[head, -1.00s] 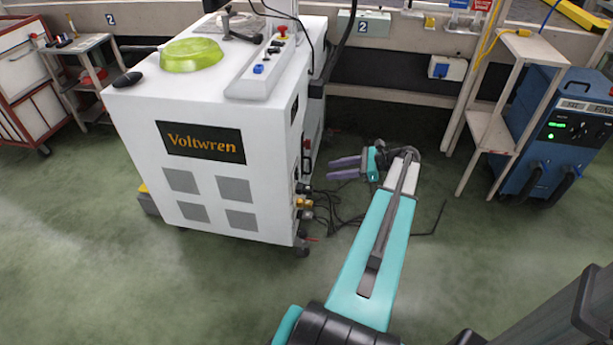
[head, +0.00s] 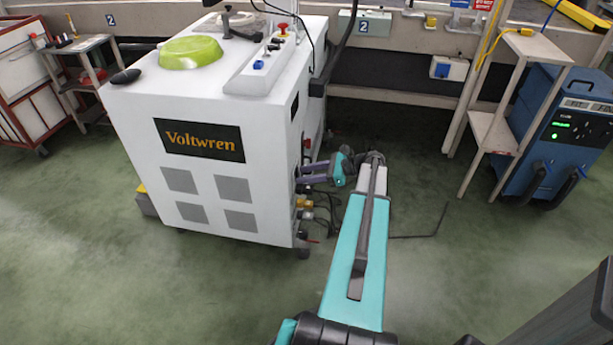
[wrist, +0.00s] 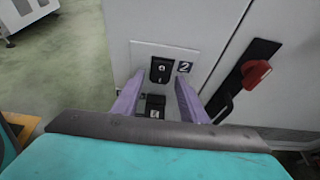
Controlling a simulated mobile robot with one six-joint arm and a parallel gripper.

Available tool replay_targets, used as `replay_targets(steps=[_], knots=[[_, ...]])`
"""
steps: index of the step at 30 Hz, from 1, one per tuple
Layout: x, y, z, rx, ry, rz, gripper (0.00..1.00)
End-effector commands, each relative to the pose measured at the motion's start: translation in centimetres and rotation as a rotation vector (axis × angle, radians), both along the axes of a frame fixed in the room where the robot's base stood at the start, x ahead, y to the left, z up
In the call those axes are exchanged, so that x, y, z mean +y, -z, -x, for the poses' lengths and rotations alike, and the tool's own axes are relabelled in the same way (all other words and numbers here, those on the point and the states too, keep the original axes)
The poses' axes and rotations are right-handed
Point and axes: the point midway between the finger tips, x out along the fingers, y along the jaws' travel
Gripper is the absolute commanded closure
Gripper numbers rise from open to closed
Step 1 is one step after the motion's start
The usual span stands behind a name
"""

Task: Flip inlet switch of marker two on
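In the wrist view a number 2 marker (wrist: 184,67) sits on a light panel on the white machine's side. Beside it is a black switch (wrist: 162,70); which way it is set is too small to tell. Below is a black inlet fitting (wrist: 154,105), partly hidden low down. My gripper (wrist: 155,89) is open, its two purple fingers apart, one on each side of the black fitting in the picture. I cannot tell whether they touch anything. In the head view my gripper (head: 302,174) reaches the machine's right side, where the switch is hidden.
A red-handled switch (wrist: 256,72) on a black plate is to the right in the wrist view. The white Voltwren machine (head: 270,150) has connectors and cables (head: 325,212) low on that side. A shelf stand (head: 490,130) and blue unit (head: 560,130) stand right; open floor lies between.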

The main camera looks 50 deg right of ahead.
Motion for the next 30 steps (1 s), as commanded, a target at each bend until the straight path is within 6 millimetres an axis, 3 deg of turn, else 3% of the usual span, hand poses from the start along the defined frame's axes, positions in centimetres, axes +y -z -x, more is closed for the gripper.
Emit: replay_targets(steps=[8,16,30], knots=[[0.03,0.04,-0.05,0.000,0.001,0.000,0.61],[0.00,0.04,-0.01,0.000,0.001,0.000,1.00],[-0.09,0.35,0.05,-0.083,-0.001,-0.058,1.00]])
